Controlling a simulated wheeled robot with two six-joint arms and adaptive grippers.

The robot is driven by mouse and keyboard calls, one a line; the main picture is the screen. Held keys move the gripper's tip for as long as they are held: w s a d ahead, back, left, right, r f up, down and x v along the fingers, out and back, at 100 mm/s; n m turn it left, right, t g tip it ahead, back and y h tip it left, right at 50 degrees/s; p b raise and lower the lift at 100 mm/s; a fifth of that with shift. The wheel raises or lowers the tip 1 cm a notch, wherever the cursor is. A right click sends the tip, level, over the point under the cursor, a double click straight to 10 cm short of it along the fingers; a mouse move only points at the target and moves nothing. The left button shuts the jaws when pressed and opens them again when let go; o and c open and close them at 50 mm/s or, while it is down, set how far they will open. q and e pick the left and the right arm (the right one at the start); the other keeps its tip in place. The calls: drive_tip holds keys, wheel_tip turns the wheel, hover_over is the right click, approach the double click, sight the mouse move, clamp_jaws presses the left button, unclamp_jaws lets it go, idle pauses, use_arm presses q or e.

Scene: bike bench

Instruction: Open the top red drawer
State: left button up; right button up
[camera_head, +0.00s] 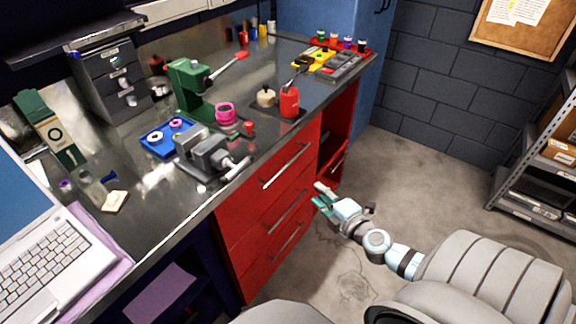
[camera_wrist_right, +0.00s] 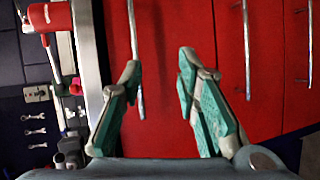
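The top red drawer (camera_head: 262,168) is in the red cabinet under the bench top and appears shut. Its long metal handle (camera_head: 287,166) runs along the front. My right gripper (camera_head: 319,196) is open and empty, in front of the drawers and apart from them. In the right wrist view the picture is turned, so the handles stand upright. The top handle (camera_wrist_right: 139,95) shows there partly behind the left fingertip of my gripper (camera_wrist_right: 160,62). Whether they touch, I cannot tell. My left gripper is not in view.
Two lower red drawers with handles (camera_head: 287,210) sit below. An open red shelf section (camera_head: 335,130) stands to the right. The bench top holds a vise (camera_head: 208,155), a green press (camera_head: 188,85) and a red bottle (camera_head: 289,101). The floor (camera_head: 420,180) in front is clear.

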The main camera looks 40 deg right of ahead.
sight(288, 164)
drive_tip(key=shift+n+t+y, duration=0.4)
drive_tip(key=shift+n+t, duration=0.1)
drive_tip(key=shift+n, duration=0.2)
drive_tip(key=w+b, duration=0.2)
drive_tip(key=w, duration=1.3)
drive_tip(key=shift+w+r, duration=0.1)
drive_tip(key=shift+r, duration=0.1)
clamp_jaws()
